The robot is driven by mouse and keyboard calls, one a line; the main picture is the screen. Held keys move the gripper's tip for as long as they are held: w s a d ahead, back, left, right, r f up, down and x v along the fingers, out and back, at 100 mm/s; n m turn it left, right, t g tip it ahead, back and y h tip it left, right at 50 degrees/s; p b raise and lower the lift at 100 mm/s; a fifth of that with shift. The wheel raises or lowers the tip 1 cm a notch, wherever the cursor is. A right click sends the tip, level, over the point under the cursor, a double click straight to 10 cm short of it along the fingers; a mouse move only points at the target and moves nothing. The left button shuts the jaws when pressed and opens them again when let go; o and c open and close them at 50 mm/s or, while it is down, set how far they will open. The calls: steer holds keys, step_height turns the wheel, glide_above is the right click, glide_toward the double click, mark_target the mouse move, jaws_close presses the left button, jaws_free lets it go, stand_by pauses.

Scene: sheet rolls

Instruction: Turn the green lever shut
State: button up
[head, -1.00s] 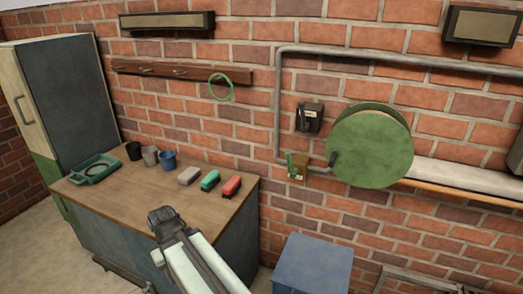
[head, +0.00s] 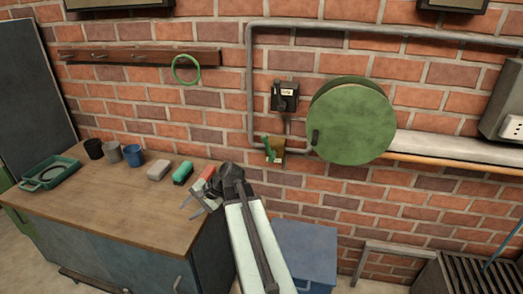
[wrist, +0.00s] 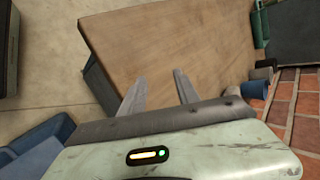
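My gripper (head: 196,203) is well below and to the left of the lever, over the right end of the wooden worktop. Its two fingers are spread apart with nothing between them; they also show in the wrist view (wrist: 160,92). The lever is not in the wrist view.
The worktop (head: 95,205) holds a red block (head: 207,173), a green block (head: 183,172), a pale block (head: 158,169), cups and a green tray (head: 50,174). A grey pipe (head: 249,80) runs beside the lever. A blue box (head: 305,250) stands below it.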

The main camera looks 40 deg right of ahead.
steer(key=s+d+r+m+t+h+b, duration=0.15)
steer(key=s+d+r+m+t, duration=0.35)
steer(key=d, duration=0.7)
steer(key=d+r+m+t+h+b, duration=0.1)
steer(key=d+r+m+t+h, duration=0.1)
steer(key=d+m, duration=0.75)
steer(key=s+d+r+m+t+h+b, duration=0.2)
steer(key=s+d+r+m+t, duration=0.15)
steer(key=d, duration=1.15)
steer(key=w+d+r+m+t, duration=0.1)
steer(key=w+m, duration=0.1)
steer(key=w, duration=0.8)
steer(key=shift+r+m, duration=0.25)
steer(key=shift+m, duration=0.15)
steer(key=shift+c, duration=0.4)
jaws_close()
steer(key=shift+s+f, duration=0.1)
